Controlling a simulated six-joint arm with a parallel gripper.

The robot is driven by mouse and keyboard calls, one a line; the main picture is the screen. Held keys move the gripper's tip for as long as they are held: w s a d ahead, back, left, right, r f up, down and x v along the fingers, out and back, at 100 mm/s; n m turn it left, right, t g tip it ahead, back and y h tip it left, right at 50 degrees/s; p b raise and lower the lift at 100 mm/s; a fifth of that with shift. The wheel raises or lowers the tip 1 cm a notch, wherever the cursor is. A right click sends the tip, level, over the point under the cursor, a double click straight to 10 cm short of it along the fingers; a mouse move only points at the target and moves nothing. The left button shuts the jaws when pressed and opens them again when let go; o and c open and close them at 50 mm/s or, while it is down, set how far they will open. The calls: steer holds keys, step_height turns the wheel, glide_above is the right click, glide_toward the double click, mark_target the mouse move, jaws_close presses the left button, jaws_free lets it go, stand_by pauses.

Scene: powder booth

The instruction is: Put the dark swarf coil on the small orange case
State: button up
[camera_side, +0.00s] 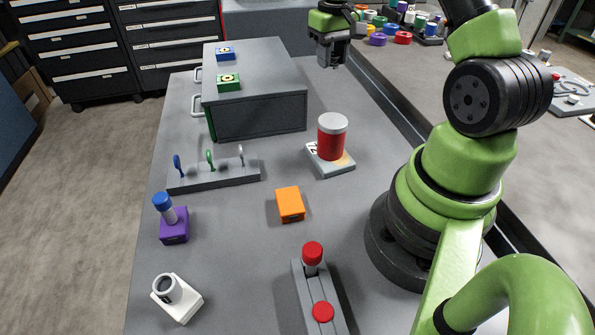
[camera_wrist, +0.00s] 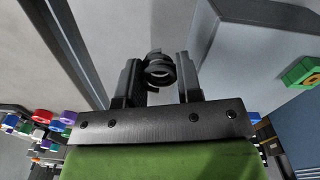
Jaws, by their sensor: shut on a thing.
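The dark swarf coil (camera_wrist: 160,70) shows in the wrist view between the two fingers of my gripper (camera_wrist: 158,82). My gripper is shut on it. In the side view my gripper (camera_side: 328,58) is at the top, beyond the grey cabinet and above the far part of the table; the coil is too small to make out there. The small orange case (camera_side: 290,204) sits on the middle of the table, far in front of my gripper, with nothing on its top.
The grey cabinet (camera_side: 262,115) carries a blue and a green block. A red jar (camera_side: 331,138) stands on a pad behind the orange case. A lever rack (camera_side: 213,175), a purple box (camera_side: 174,230), a white block (camera_side: 177,298) and a red-knobbed unit (camera_side: 318,300) surround it.

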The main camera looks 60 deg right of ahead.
steer(key=r, duration=0.2)
steer(key=a+r, duration=0.1)
steer(key=shift+w+r, duration=0.15)
steer(key=shift+r, duration=0.25)
steer(key=w+a+n, duration=0.1)
steer(key=a+n, duration=0.4)
steer(key=a, duration=0.3)
steer(key=n, duration=1.3)
glide_above(289, 200)
step_height(289, 200, down, 4)
steer(key=shift+f, duration=5.6)
steer(key=shift+f, duration=0.1)
steer(key=o, duration=0.9)
